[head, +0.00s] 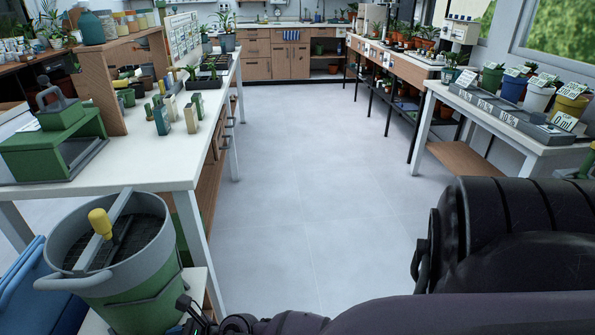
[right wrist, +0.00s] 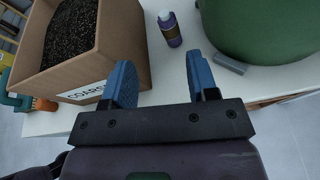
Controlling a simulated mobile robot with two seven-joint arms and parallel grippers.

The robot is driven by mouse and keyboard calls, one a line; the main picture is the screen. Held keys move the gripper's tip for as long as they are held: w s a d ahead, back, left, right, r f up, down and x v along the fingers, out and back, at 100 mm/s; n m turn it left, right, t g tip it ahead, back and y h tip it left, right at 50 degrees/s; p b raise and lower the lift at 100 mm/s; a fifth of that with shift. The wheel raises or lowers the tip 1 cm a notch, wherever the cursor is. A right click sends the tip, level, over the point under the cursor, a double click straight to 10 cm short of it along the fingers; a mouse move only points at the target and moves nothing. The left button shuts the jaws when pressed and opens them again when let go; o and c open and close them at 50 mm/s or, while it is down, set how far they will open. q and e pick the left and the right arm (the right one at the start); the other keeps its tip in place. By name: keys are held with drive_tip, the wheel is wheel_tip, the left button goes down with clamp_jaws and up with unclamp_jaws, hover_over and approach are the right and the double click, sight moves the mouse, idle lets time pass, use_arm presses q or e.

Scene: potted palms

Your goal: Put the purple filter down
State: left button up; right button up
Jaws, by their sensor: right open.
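A small purple cylinder with a pale cap and a printed label (right wrist: 169,28) stands on a white surface in the right wrist view. It is the only small purple item I can make out, and I cannot tell for sure that it is the filter. My right gripper (right wrist: 162,82) is open, with its two blue fingers apart and nothing between them. The purple cylinder is beyond the fingertips, apart from them. In the head view my dark right arm fills the lower right, and its gripper is not clearly seen. My left gripper is not in view.
A cardboard box of dark granules (right wrist: 130,42) stands left of the fingers, a green container (right wrist: 265,28) to the right. In the head view, a grey-green bucket (head: 140,290) stands beside a white table (head: 150,172). The floor aisle (head: 305,170) is clear.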

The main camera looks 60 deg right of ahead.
drive_tip(key=s+d+r+n+h, duration=0.1)
drive_tip(key=s+d+n+h, duration=0.1)
drive_tip(key=s+n, duration=0.8)
drive_tip(key=s+d+n+g+h, duration=0.1)
drive_tip(key=s+d+n+h, duration=0.1)
drive_tip(key=s+n, duration=0.8)
drive_tip(key=s+d+r+n+h, duration=0.1)
drive_tip(key=s+d+n+h, duration=0.2)
drive_tip(key=s+n, duration=0.7)
drive_tip(key=n, duration=0.4)
drive_tip(key=shift+r+n+g+h, duration=0.3)
drive_tip(key=shift+g, duration=0.1)
drive_tip(key=shift+o, duration=0.4)
drive_tip(key=shift+s+a+m, duration=0.2)
drive_tip(key=shift+s+m, duration=0.15)
drive_tip(key=shift+m, duration=0.05)
